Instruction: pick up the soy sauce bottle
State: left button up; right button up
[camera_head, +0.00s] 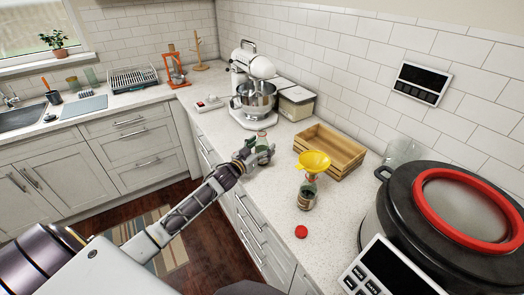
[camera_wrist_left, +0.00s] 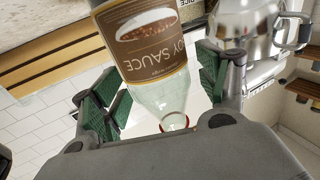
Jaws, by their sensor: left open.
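The soy sauce bottle (camera_wrist_left: 152,50) has clear glass and a brown label reading "SOY SAUCE". In the left wrist view it appears upside down, between the green-padded fingers of my left gripper (camera_wrist_left: 158,88). In the head view, a small glass bottle (camera_head: 262,139) stands on the counter beside the mixer, partly hidden by my left gripper (camera_head: 259,156). My left gripper is open, with fingers on either side of the bottle. Gaps show beside the glass; contact is not clear. My right gripper is not in view.
A bottle (camera_head: 307,195) with a yellow funnel (camera_head: 313,161) and a red cap (camera_head: 301,232) stand nearer on the counter. A wooden crate (camera_head: 345,166) is right of the gripper; the stand mixer (camera_head: 241,108) is behind it. A large cooker (camera_head: 437,246) fills the front right.

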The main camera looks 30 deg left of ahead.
pick_arm(q)
jog(key=shift+w, duration=0.15)
jog(key=shift+c, duration=0.2)
jog(key=c, duration=1.2)
